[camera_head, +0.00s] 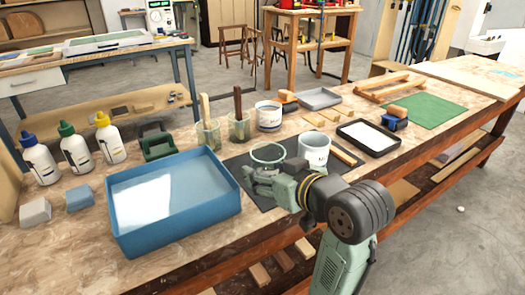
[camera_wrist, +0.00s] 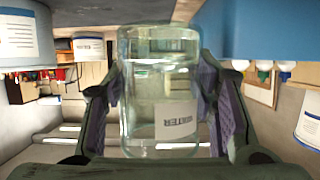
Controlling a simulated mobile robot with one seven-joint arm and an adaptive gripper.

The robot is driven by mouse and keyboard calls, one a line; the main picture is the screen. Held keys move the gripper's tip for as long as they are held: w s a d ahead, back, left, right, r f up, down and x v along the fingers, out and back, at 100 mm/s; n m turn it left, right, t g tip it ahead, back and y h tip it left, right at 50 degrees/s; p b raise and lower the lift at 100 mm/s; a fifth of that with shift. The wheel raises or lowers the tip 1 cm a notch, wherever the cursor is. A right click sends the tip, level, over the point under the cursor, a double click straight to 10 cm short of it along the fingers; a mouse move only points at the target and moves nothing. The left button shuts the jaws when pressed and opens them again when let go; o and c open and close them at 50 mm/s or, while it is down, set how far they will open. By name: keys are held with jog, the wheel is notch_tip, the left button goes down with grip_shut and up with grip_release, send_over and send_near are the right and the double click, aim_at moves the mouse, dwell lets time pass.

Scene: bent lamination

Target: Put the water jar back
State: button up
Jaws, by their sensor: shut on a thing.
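The water jar (camera_head: 268,154) is clear glass with a white label reading WATER, which appears upside down in the wrist view (camera_wrist: 160,95). My gripper (camera_head: 266,178) is shut on the jar, with one finger on each side of its wall in the wrist view (camera_wrist: 160,85). In the head view the gripper hides the jar's lower part. The jar looks upright over the dark mat (camera_head: 236,168), between the blue tray and a white labelled tub. I cannot tell whether its base touches the mat.
The blue tray (camera_head: 122,232) with pale liquid stands left of the jar. The white tub (camera_head: 315,146) is close on its right. Two glasses with brushes (camera_head: 208,137) stand behind. A black tray (camera_head: 371,151) lies further right. Several bottles (camera_head: 75,150) stand at far left.

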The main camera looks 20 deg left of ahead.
aim_at(262, 154)
jog(key=shift+w+a+p, duration=0.15)
jog(key=shift+w+p, duration=0.05)
jog(key=shift+p, duration=0.45)
jog(key=w+a, duration=0.1)
jog(key=w, duration=0.1)
jog(key=w+a, duration=0.1)
jog(key=w, duration=0.1)
jog(key=w+a+f, duration=0.1)
jog(key=w, duration=0.2)
jog(key=shift+a+p, duration=0.3)
jog(key=shift+f, duration=1.8)
jog(key=shift+f, duration=0.1)
jog(key=shift+f, duration=0.15)
jog(key=o, duration=1.4)
